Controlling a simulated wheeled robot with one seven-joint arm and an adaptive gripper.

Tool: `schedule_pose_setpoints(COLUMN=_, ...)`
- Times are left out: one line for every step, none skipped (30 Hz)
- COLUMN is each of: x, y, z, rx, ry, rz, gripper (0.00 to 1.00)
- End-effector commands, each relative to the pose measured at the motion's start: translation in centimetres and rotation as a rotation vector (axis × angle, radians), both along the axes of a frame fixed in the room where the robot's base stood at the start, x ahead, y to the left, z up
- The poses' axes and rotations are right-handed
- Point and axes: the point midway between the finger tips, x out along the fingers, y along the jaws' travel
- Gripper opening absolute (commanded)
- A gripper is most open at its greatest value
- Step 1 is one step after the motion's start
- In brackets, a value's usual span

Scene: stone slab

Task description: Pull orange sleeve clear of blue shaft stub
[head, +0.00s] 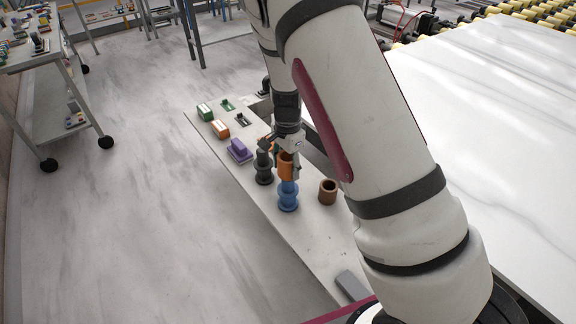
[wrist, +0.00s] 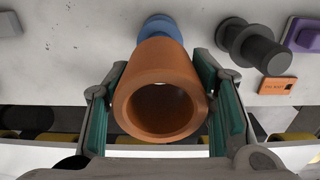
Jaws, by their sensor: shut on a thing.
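The orange sleeve (head: 286,168) is a short hollow tube, and my gripper (head: 287,158) is shut on it from above. In the wrist view the sleeve (wrist: 128,108) sits between the two green-padded fingers, with its open end facing the camera and a dark bore. The blue shaft stub (head: 288,198) stands upright on the bench, directly under the sleeve in the head view. Its blue edge (wrist: 158,22) shows past the sleeve's far end in the wrist view. I cannot tell whether the stub's tip is still inside the sleeve.
A dark grey spool-shaped stub (head: 264,170) stands close at left, and a brown hollow ring (head: 328,191) at right. A purple block (head: 239,149), an orange block (head: 220,129) and a green block (head: 205,112) line the bench's left edge. The bench front is mostly clear, with a grey bar (head: 352,286).

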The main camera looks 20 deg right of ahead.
Motion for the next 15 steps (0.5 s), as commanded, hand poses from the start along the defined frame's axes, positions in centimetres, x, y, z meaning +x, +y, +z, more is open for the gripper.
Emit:
schedule_pose_setpoints(x=0.0, y=0.0, z=0.0, rx=0.0, ry=0.0, rz=0.0, gripper=0.2)
schedule_pose_setpoints(x=0.0, y=0.0, z=0.0, rx=0.0, ry=0.0, rz=0.0, gripper=0.2)
schedule_pose_setpoints(x=0.0, y=0.0, z=0.1, rx=0.0, ry=-0.001, rz=0.0, gripper=0.2)
schedule_pose_setpoints(x=0.0, y=0.0, z=0.2, rx=0.0, ry=-0.001, rz=0.0, gripper=0.2)
schedule_pose_setpoints(x=0.0, y=0.0, z=0.4, rx=0.0, ry=-0.001, rz=0.0, gripper=0.2)
schedule_pose_setpoints(x=0.0, y=0.0, z=0.7, rx=0.0, ry=-0.001, rz=0.0, gripper=0.2)
schedule_pose_setpoints(x=0.0, y=0.0, z=0.9, rx=0.001, ry=-0.002, rz=0.0, gripper=0.2)
schedule_pose_setpoints(x=0.0, y=0.0, z=1.1, rx=0.001, ry=-0.002, rz=0.001, gripper=0.2)
schedule_pose_setpoints(x=0.0, y=0.0, z=1.4, rx=0.0, ry=-0.002, rz=0.001, gripper=0.2)
schedule_pose_setpoints(x=0.0, y=0.0, z=1.7, rx=0.0, ry=-0.002, rz=0.001, gripper=0.2)
schedule_pose_setpoints(x=0.0, y=0.0, z=1.9, rx=0.0, ry=-0.002, rz=0.002, gripper=0.2)
schedule_pose_setpoints(x=0.0, y=0.0, z=2.2, rx=0.0, ry=-0.002, rz=0.002, gripper=0.2)
schedule_pose_setpoints(x=0.0, y=0.0, z=2.4, rx=0.0, ry=-0.001, rz=0.002, gripper=0.2)
schedule_pose_setpoints(x=-0.1, y=0.0, z=2.6, rx=0.0, ry=-0.001, rz=0.002, gripper=0.2)
schedule_pose_setpoints(x=-0.1, y=0.0, z=2.9, rx=0.001, ry=-0.002, rz=0.002, gripper=0.2)
